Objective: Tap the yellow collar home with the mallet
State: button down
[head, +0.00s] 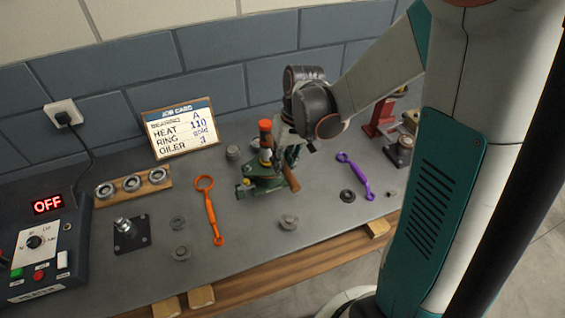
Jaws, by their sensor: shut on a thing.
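My gripper (287,148) is over the right side of the green split casing (246,188), in the middle of the bench. It is shut on the mallet, whose brown wooden handle (292,180) slants down below the fingers.
An orange spanner (210,212) lies left of the casing, a purple spanner (355,175) right. A heater box (40,250) reading OFF and a wooden ring rack (133,187) stand left. A job card (182,130) leans behind. A red press (380,118) stands at back right.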

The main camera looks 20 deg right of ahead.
jog(key=shift+r, duration=0.1)
jog(key=shift+r+p, duration=2.05)
jog(key=shift+r, duration=0.9)
jog(key=shift+f, duration=0.15)
